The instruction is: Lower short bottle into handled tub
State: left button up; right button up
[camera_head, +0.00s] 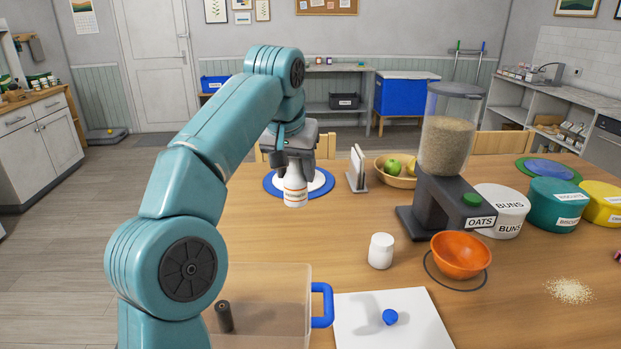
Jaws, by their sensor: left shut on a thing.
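My left gripper (293,163) is shut on a short white bottle (296,192) with an orange band and a label. The bottle hangs upright below the jaws, in front of a blue-and-white round plate (271,184). The handled tub (284,271) is a clear box with a blue handle (323,305) on its right side, at the near edge of the view. My arm hides its left part. A dark cylinder (224,316) shows inside it. The bottle is beyond the tub, apart from it. My right gripper is not in view.
A white jar (381,251) and an orange bowl (461,256) stand right of the bottle. A white board (392,331) with a blue piece (390,317) lies beside the tub. An oats dispenser (447,150), fruit bowl (395,178) and lidded tins (502,209) stand farther back.

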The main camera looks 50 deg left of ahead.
pick_arm(q)
jog(key=s+d+f+b, duration=0.2)
jog(key=s+b, duration=0.3)
jog(key=s, duration=0.3)
jog(key=s+d+f+b, duration=0.3)
jog(key=s+b, duration=0.3)
jog(key=s, duration=0.2)
jog(key=shift+f, duration=0.55)
jog(key=shift+d, duration=0.1)
jog(key=shift+w, duration=0.25)
notch_tip(320, 180, down, 10)
jog(key=b, duration=0.8)
jog(key=shift+f, duration=0.2)
jog(key=shift+f+b, duration=2)
jog(key=shift+f, duration=0.45)
dwell(1.6)
